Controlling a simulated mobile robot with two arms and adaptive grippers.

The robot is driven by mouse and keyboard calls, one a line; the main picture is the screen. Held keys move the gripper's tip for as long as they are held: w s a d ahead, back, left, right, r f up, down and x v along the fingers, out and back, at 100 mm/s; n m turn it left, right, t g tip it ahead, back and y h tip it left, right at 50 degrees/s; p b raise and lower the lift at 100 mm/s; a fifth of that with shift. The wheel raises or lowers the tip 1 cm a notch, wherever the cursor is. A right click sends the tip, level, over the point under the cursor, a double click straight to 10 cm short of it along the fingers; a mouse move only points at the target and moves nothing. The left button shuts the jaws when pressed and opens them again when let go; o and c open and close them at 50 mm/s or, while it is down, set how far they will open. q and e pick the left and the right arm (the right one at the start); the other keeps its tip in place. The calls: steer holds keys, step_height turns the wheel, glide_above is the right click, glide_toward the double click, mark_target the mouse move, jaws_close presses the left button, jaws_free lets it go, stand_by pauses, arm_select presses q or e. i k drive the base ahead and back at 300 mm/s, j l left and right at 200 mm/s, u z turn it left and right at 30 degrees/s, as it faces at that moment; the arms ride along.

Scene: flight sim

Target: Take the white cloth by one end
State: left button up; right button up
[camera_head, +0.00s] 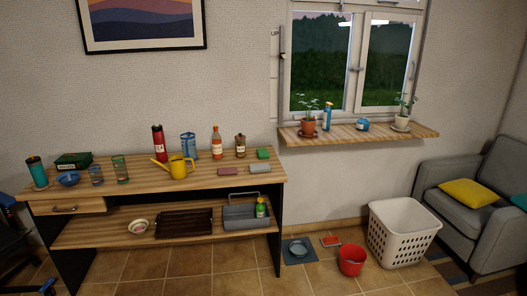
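I cannot make out a white cloth for sure. A small pale grey-white folded or block-shaped thing (260,168) lies at the right end of the wooden table (140,183); I cannot tell whether it is a cloth or a sponge. A pink block-like thing (228,171) lies to its left and a green one (263,154) behind it. Neither of my grippers can be made out in the head view.
A yellow watering can (180,168), bottles and cups stand on the table. A grey caddy (240,217) and dark tray (184,224) are on its lower shelf. A white laundry basket (400,235), red bucket (352,261) and grey sofa (468,200) stand right. Tiled floor is open in front.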

mark_target(259, 168)
steer(key=i+j, duration=0.1)
steer(key=i, duration=1.8)
steer(key=l+z, duration=0.05)
steer(key=l, duration=0.05)
